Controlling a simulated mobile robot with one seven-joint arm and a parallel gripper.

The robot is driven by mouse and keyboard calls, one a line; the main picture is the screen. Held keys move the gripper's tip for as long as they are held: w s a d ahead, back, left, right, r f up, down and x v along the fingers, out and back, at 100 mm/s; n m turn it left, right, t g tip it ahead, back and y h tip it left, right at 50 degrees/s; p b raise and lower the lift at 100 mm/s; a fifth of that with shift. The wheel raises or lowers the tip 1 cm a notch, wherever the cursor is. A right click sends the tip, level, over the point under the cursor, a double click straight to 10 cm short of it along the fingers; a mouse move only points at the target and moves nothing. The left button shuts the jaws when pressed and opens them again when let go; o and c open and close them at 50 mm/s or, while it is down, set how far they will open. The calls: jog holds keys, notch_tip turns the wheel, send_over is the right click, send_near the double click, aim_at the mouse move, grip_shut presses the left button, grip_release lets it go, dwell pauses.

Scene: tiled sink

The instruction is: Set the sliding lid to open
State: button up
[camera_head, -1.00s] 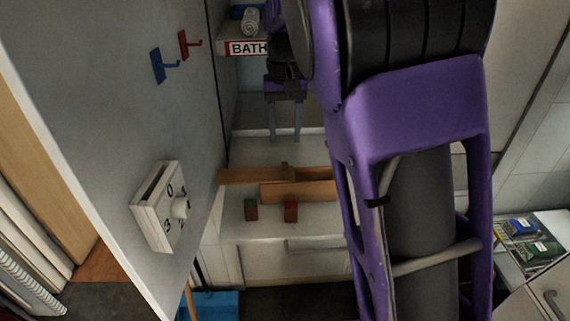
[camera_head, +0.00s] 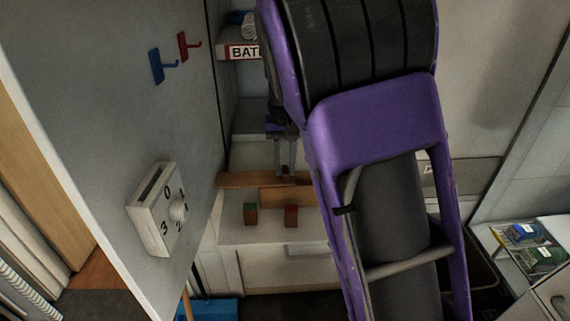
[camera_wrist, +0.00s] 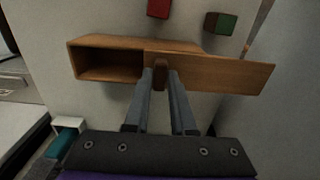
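The wooden box (camera_head: 290,198) stands on the light worktop; it also shows in the wrist view (camera_wrist: 108,79). Its flat wooden sliding lid (camera_head: 238,180) has a small upright handle (camera_wrist: 160,78). In the wrist view the lid (camera_wrist: 228,74) sticks out past the box's right end, and the left part of the box is uncovered, showing a dark, empty-looking inside. My gripper (camera_head: 285,172) points down at the handle.
A green-brown cube (camera_head: 250,214) and a red-brown cube (camera_head: 291,215) lie near the box. A grey panel at left carries a dial box (camera_head: 155,215) and blue and red hooks (camera_head: 160,66). A shelf with a BATH sign (camera_head: 238,51) is behind.

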grip_shut()
dwell(1.1)
